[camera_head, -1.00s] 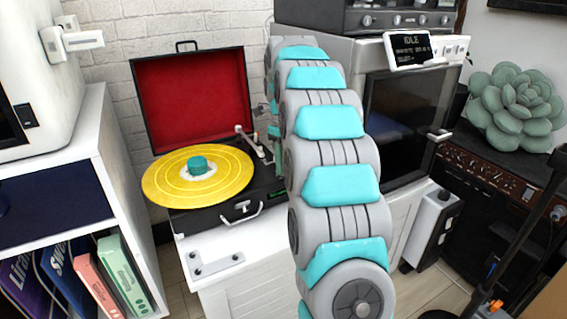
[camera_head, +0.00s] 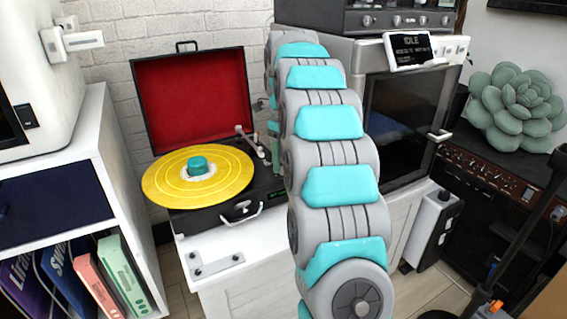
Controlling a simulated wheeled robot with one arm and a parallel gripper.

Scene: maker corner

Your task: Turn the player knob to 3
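The record player (camera_head: 184,222) is an open black case with a red-lined lid (camera_head: 195,95), standing on a white cabinet. A yellow disc (camera_head: 225,178) with a teal centre piece (camera_head: 197,165) lies on it. The tonearm (camera_head: 248,139) is at the disc's right side. A small green display (camera_head: 276,194) shows at the front right of the case, partly beside my arm; its reading is too small to tell. The player knob cannot be made out. My grey and teal arm covers the right part of the player, and my gripper is hidden behind it.
A white machine with a dark door (camera_head: 405,115) and an "IDLE" screen (camera_head: 408,48) stands right of my arm. A green succulent-shaped object (camera_head: 515,105) sits on a black amplifier (camera_head: 490,175) at the right. A white shelf with folders (camera_head: 120,270) stands at the left.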

